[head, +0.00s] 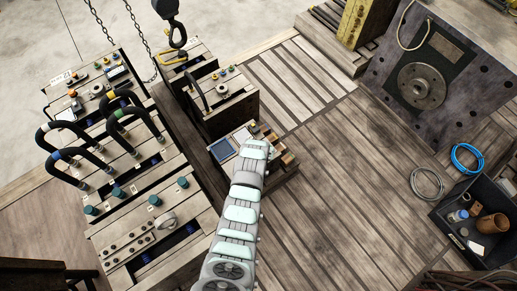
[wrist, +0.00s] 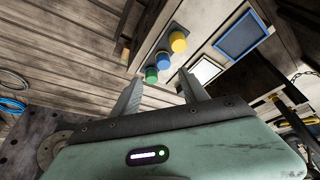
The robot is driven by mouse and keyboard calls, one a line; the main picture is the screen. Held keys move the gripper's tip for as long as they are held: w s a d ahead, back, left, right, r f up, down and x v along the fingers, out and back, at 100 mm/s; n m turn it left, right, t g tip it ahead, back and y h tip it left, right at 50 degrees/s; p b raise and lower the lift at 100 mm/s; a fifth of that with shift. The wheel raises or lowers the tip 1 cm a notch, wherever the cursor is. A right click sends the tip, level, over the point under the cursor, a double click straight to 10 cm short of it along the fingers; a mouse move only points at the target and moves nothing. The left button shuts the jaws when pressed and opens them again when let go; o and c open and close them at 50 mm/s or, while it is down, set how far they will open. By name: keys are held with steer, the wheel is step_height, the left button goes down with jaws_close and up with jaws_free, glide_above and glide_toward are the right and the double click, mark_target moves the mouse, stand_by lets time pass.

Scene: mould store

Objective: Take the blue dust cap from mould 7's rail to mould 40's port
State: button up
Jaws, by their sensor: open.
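My gripper (wrist: 160,80) is open and empty. Its two fingers point toward the row, and the green and blue caps show in the gap between them. I cannot tell the distance, and no contact shows. Mould numbers are too small to read, so I cannot tell which is mould 7 or mould 40.
A blue-faced panel (head: 222,149) lies left of my arm. Moulds with arched black hoses (head: 62,131) stand at left. A crane hook (head: 176,36) hangs near a small mould (head: 224,97). A dark bin (head: 476,225) and a blue coil (head: 467,158) lie right.

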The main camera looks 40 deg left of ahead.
steer(key=b+x, duration=0.1)
steer(key=x, duration=0.1)
steer(key=b+x, duration=0.1)
steer(key=x, duration=0.1)
steer(key=b+x, duration=0.1)
steer(key=x, duration=0.2)
steer(key=shift+s+a+r, duration=0.1)
steer(key=shift+s+a, duration=0.05)
steer(key=shift+a, duration=0.25)
steer(key=shift+w+a+f+b, duration=0.2)
steer(key=shift+w+f+b, duration=0.1)
steer(key=shift+f+b, duration=0.35)
jaws_close()
